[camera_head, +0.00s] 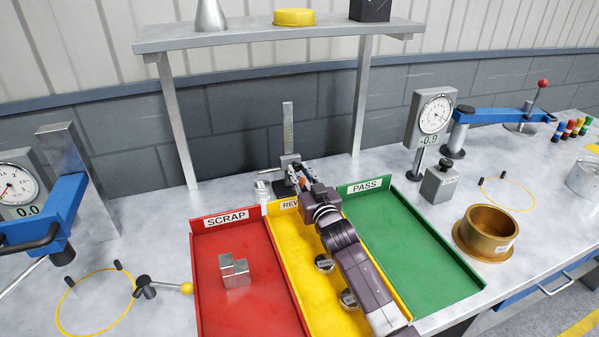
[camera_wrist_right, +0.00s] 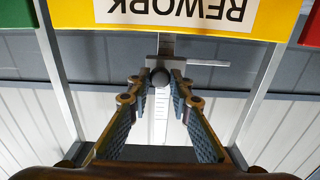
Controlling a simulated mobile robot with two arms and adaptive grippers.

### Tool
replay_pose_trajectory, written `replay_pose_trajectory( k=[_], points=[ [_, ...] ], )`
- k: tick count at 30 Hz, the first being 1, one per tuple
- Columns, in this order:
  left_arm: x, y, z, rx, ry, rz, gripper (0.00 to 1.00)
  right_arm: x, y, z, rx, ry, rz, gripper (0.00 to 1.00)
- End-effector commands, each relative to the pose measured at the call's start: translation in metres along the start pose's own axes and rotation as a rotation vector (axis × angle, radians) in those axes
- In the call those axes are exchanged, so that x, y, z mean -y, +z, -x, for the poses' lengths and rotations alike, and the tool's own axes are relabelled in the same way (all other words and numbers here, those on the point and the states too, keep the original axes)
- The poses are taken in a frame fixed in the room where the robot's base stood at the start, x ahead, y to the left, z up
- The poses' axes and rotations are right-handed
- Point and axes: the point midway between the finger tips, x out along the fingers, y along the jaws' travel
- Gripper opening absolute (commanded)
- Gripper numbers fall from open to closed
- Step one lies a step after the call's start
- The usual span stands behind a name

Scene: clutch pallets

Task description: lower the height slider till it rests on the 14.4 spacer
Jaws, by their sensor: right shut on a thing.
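The height gauge's upright scale (camera_head: 288,125) stands behind the yellow REWORK tray. Its slider (camera_head: 290,160) sits low on the scale. My right gripper (camera_head: 299,177) reaches over the REWORK tray to the slider. In the right wrist view its fingers (camera_wrist_right: 160,86) are closed around the slider's round dark knob (camera_wrist_right: 159,77). A small shiny cylinder-like piece (camera_head: 263,190) stands left of the gauge foot; I cannot read a marking on it. I cannot make out the 14.4 spacer or any gap under the slider. My left gripper is not in view.
The red SCRAP tray (camera_head: 207,270) holds a stepped metal block (camera_head: 234,271). The REWORK tray (camera_head: 318,317) holds round metal parts under my right arm. The green PASS tray (camera_head: 415,245) is empty. A shelf (camera_head: 245,34) stands on posts behind; a brass cup (camera_head: 486,232) is at right.

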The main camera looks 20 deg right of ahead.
Motion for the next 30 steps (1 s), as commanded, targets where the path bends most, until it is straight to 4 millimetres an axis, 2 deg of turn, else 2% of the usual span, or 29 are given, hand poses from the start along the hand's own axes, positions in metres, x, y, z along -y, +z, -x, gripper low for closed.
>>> replay_pose_trajectory(
  k=[1,2,6,14,19,23,30],
  points=[
    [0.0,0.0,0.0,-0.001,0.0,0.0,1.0,0.0,0.002,0.0,0.004,0.0,0.0,0.0],
    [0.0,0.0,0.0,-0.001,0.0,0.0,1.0,0.0,0.001,0.0,0.004,0.0,0.0,0.21],
    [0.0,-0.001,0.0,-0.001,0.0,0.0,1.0,0.0,0.001,0.0,0.003,0.0,0.0,0.37],
    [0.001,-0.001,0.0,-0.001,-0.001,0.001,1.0,0.0,0.0,0.0,0.0,0.0,0.0,0.37],
    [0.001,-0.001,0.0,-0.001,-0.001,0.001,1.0,0.0,0.0,0.008,0.001,0.0,0.0,0.37],
    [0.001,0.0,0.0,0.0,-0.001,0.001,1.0,0.0,0.001,0.024,0.0,0.0,0.0,0.37],
    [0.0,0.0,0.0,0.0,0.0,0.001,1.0,0.0,0.001,0.067,0.003,0.0,-0.001,0.37]
  ],
)
